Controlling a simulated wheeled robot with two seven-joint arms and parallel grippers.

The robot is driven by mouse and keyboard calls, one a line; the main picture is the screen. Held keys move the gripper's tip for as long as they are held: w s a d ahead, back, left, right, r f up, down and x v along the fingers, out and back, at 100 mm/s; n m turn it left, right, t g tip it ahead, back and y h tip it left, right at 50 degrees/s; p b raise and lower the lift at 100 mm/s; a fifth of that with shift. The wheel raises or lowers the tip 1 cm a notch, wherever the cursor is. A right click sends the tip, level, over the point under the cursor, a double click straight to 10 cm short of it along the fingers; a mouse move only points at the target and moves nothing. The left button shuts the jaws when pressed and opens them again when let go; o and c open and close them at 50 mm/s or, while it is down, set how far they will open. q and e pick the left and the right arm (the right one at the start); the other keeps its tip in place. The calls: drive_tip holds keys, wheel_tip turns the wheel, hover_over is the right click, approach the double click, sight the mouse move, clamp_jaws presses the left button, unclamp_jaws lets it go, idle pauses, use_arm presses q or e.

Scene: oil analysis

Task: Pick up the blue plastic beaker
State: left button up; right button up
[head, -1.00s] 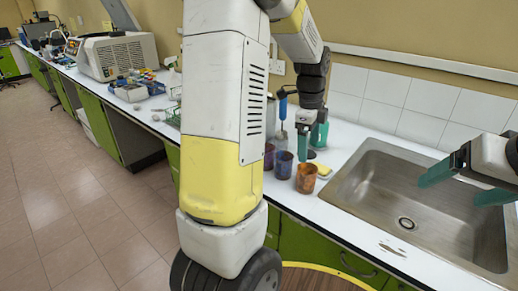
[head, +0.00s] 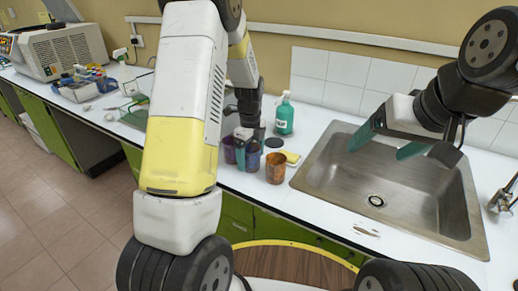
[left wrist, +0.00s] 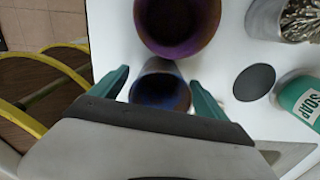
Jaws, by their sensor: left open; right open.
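The blue plastic beaker (head: 253,160) stands upright on the white counter, partly hidden by my left gripper (head: 243,150) in the head view. In the left wrist view the dark blue mouth of the beaker (left wrist: 160,92) lies between the two teal fingers of my open left gripper (left wrist: 160,80). Whether the fingers touch its wall cannot be told. A purple beaker (left wrist: 178,22) stands close by; it also shows in the head view (head: 229,152). My right gripper (head: 376,152) is open and empty above the sink.
An orange-brown beaker (head: 276,170) stands right of the blue one. A yellow sponge (head: 292,157), a dark round disc (left wrist: 254,82) and a green soap bottle (head: 284,116) are behind. The steel sink (head: 440,228) is to the right.

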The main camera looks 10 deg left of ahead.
use_arm(q)
drive_tip(key=c, duration=1.4)
